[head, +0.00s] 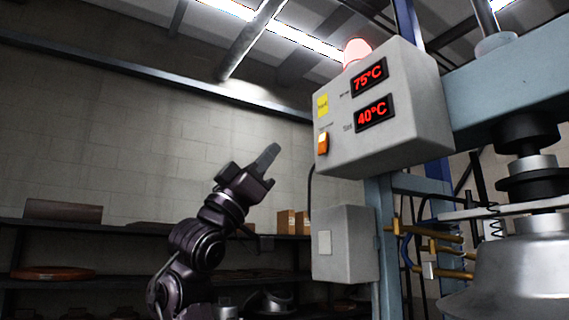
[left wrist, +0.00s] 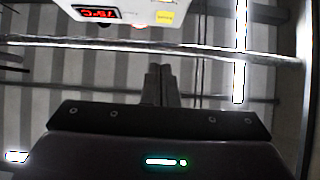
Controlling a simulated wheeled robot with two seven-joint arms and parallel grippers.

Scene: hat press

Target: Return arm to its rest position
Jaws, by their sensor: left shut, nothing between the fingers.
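My left gripper (head: 268,160) is raised in front of the back wall, to the left of the control box, and points up and to the right. It is shut and empty, and apart from the box. In the left wrist view its closed fingers (left wrist: 157,85) point toward the ceiling. The grey control box (head: 420,110) carries two red displays reading 75°C (head: 369,77) and 40°C (head: 375,112), an orange switch (head: 323,143) and a yellow label (head: 322,105). The box also shows upside down in the left wrist view (left wrist: 125,10). My right gripper is not in view.
A lit red lamp (head: 355,51) tops the control box. A smaller grey box (head: 345,245) hangs below it. The press head (head: 515,270) and brass pipes (head: 440,252) are at right. Dark shelves (head: 60,228) with cartons (head: 287,222) line the back wall. Open space lies left of my arm.

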